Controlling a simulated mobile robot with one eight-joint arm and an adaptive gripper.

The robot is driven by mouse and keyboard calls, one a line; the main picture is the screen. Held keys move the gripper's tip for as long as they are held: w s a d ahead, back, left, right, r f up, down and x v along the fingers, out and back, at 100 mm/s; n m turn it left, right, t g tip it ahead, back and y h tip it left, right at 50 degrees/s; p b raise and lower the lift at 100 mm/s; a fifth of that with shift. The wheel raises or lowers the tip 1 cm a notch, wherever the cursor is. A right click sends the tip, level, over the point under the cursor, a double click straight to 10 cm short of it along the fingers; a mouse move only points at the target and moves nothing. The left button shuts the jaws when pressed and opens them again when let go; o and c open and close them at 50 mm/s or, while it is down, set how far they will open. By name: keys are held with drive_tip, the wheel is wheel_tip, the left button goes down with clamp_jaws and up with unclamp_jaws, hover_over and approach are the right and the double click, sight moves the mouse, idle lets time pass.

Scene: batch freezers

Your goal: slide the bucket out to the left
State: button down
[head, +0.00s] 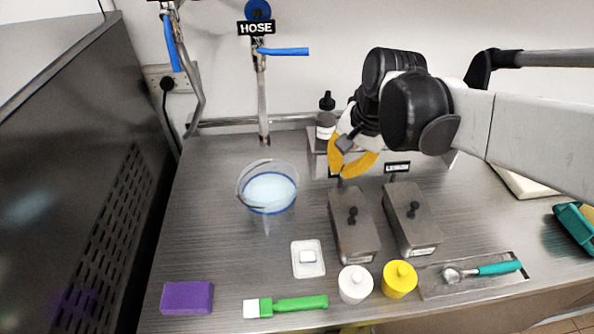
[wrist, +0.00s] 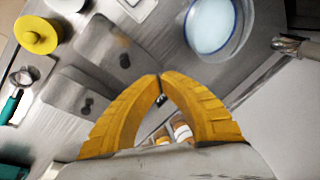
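The clear round bucket (head: 268,211), with pale blue liquid in it, stands upright on the steel counter left of the centre in the head view. The wrist view shows it at the top right (wrist: 247,38), partly cut off by the frame edge. My gripper (head: 342,176) hangs above the counter to the right of the bucket, apart from it. Its yellow fingers meet at their tips in the wrist view (wrist: 160,78), with nothing held between them.
Two lidded metal pans (head: 354,236) (head: 413,228) lie right of the bucket. A hose tap (head: 262,95) is behind it. A purple block (head: 187,297), green brush (head: 290,304) and small white tray (head: 308,270) lie in front. The counter left of the bucket is clear.

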drive_tip(key=w+a+f+m+g+y+p, duration=0.15)
drive_tip(key=w+a+f+m+g, duration=0.35)
drive_tip(key=w+f, duration=0.55)
drive_tip(key=shift+m+t, duration=0.3)
drive_tip(key=shift+m, duration=0.3)
drive_tip(key=x, duration=0.2)
drive_tip(key=b+x, duration=0.1)
drive_tip(key=x, duration=0.2)
drive_tip(key=b+x, duration=0.1)
drive_tip(key=x, duration=0.2)
drive_tip(key=shift+w+a+f, duration=0.1)
drive_tip(key=shift+w+a, duration=0.1)
drive_tip(key=shift+a, duration=0.1)
drive_tip(key=s+a, duration=0.1)
drive_tip(key=a, duration=0.1)
drive_tip(key=s+a, duration=0.1)
drive_tip(key=a, duration=0.2)
drive_tip(key=s+a+b, duration=0.1)
drive_tip(key=s+a, duration=0.1)
drive_tip(key=a, duration=0.1)
drive_tip(key=shift+s+a, duration=0.1)
drive_tip(key=shift+a, duration=0.15)
drive_tip(key=shift+d, duration=0.1)
